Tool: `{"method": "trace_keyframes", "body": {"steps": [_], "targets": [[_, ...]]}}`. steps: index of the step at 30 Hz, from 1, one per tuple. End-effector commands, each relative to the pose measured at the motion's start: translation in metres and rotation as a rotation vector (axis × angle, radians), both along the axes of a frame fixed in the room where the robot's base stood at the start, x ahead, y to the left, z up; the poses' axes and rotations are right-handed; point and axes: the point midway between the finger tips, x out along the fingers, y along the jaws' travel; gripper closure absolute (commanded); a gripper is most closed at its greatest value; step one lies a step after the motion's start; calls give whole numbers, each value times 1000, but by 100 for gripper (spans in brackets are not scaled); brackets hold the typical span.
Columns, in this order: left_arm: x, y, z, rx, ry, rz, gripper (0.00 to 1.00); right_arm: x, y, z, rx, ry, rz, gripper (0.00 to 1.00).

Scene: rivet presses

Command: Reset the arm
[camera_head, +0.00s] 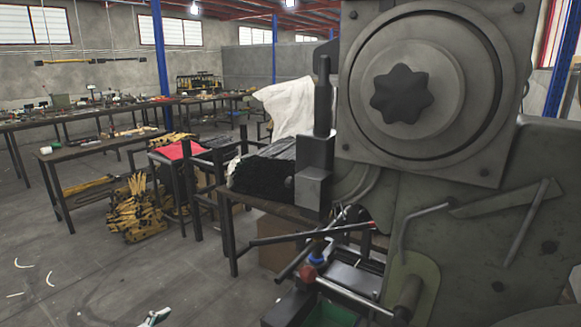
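Neither of my grippers can be made out in the head view. A large grey rivet press (470,225) fills the right side, close by. It has a round plate with a dark star-shaped knob (402,93) on its front. A dark upright block (314,172) stands at its left side. Thin dark bars with red and blue parts (312,262) are low in front of it.
Left of the press, a bench (222,205) carries a folded black cloth (262,172) and a white sheet (283,100). Yellow-black gear (138,210) lies on the floor by a dark table (95,146). The concrete floor (120,275) at the lower left is mostly open.

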Motion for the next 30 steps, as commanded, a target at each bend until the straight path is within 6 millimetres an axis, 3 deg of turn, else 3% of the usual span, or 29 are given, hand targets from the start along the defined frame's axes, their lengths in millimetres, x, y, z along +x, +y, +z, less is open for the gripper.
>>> {"method": "trace_keyframes", "body": {"steps": [1, 6, 12, 18, 21, 30], "targets": [[-17, 17, -26, 30, 47, 31, 35, 0, 0, 0, 0, 0, 0, 60], [-69, 70, -87, 146, 163, 110, 35, 0, 0, 0, -1, 0, 1, 60], [-124, 116, -128, 268, 268, 157, 35, 0, 0, 0, -1, 0, 1, 60], [-172, 150, -155, 373, 353, 177, 35, 0, 0, 0, -1, 0, 1, 60], [-157, 127, -174, 292, 310, 141, 35, 0, 0, 0, -1, 0, 1, 60], [-140, 60, -234, 26, 207, 59, 35, 0, 0, 0, -1, 0, 1, 60]]}}
